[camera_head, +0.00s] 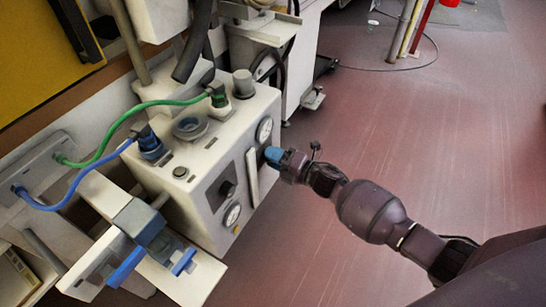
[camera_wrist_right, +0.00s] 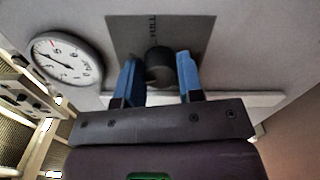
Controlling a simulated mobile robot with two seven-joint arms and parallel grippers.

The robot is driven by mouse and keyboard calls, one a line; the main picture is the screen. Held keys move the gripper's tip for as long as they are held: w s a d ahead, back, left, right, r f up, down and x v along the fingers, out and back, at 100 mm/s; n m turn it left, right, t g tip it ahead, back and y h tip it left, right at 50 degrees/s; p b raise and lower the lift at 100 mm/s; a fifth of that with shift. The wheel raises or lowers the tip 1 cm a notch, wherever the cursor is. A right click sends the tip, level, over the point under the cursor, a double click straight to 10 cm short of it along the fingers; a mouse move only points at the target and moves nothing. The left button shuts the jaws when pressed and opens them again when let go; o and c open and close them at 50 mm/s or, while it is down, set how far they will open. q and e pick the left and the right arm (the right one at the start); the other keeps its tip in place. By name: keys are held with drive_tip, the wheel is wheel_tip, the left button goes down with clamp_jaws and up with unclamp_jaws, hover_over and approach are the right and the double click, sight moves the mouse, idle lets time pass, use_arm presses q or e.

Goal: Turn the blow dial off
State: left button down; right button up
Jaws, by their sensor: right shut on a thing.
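A dark round dial knob (camera_wrist_right: 160,67) sits on a grey plate (camera_wrist_right: 196,32) marked "FULL" in the right wrist view. The two blue fingers of my right gripper (camera_wrist_right: 160,77) stand on either side of the knob and are shut on it. In the head view my right gripper (camera_head: 272,155) is at the front panel of the pale control box (camera_head: 205,152), and it hides this knob. A second dark knob (camera_head: 227,190) shows farther left on the same panel. I cannot read a "blow" label. My left gripper is not in view.
A round gauge (camera_wrist_right: 64,60) is beside the plate, and a pale bar (camera_wrist_right: 258,99) runs below it. Green (camera_head: 125,127) and blue (camera_head: 75,187) hoses join the box. Blue-padded brackets (camera_head: 140,222) stand at lower left. The red floor (camera_head: 410,130) at right is mostly clear.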

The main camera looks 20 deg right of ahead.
use_arm(q)
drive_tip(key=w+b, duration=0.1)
drive_tip(key=b, duration=0.1)
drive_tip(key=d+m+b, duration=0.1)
drive_tip(key=b, duration=0.1)
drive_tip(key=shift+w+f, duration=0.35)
use_arm(e)
drive_tip(key=n, duration=1.1)
drive_tip(key=shift+n, duration=0.3)
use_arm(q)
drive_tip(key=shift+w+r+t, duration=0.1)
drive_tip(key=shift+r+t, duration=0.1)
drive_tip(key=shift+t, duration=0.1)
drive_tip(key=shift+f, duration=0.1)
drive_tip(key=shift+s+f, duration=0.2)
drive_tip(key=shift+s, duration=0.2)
use_arm(e)
drive_tip(key=o, duration=0.9)
drive_tip(key=shift+r, duration=0.1)
use_arm(q)
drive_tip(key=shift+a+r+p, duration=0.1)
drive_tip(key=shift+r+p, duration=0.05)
drive_tip(key=shift+p, duration=0.2)
use_arm(e)
drive_tip(key=v, duration=1)
drive_tip(key=shift+s+d, duration=0.25)
drive_tip(key=shift+s, duration=0.1)
